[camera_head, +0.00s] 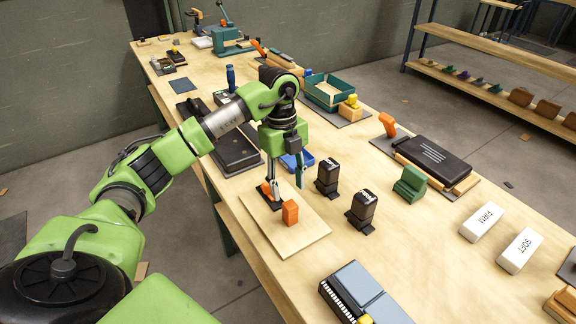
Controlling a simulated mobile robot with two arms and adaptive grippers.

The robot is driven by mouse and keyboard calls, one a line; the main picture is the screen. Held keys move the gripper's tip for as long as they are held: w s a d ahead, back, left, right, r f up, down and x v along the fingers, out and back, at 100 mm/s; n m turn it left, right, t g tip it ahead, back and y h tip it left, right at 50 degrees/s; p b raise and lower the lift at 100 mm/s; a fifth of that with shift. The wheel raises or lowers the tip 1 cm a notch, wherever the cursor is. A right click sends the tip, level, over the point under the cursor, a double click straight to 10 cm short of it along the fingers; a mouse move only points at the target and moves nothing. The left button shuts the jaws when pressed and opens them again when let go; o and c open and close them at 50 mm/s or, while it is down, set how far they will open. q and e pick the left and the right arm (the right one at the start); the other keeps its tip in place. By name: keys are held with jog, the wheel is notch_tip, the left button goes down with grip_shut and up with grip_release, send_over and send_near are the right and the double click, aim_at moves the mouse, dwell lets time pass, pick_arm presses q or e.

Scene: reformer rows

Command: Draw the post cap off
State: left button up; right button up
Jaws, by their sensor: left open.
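A pale wooden board (285,238) lies near the left edge of the bench. An upright orange block (290,213), which looks like the post cap, stands on it; any post beneath is hidden. A second orange piece (266,187) sits on a dark base behind it, partly covered by a finger. My left gripper (286,190) points down over the board, fingers apart, with nothing visible between them. Its fingertips appear just behind the upright orange block; I cannot tell whether they touch anything. My right gripper is not in view.
Two black blocks (363,207) with white marks stand right of the board. A green piece (411,185), white FIRM (482,222) and SOFT (520,250) blocks lie farther right. A blue-grey case (362,295) is in front. Bare bench lies between them.

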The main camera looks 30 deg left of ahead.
aim_at(290, 204)
pick_arm(q)
jog(key=f, duration=0.4)
jog(key=f+p, duration=0.1)
jog(key=f, duration=0.2)
jog(key=shift+d, duration=0.4)
jog(key=shift+f, duration=0.5)
jog(key=c, duration=1.1)
jog(key=shift+c, duration=0.2)
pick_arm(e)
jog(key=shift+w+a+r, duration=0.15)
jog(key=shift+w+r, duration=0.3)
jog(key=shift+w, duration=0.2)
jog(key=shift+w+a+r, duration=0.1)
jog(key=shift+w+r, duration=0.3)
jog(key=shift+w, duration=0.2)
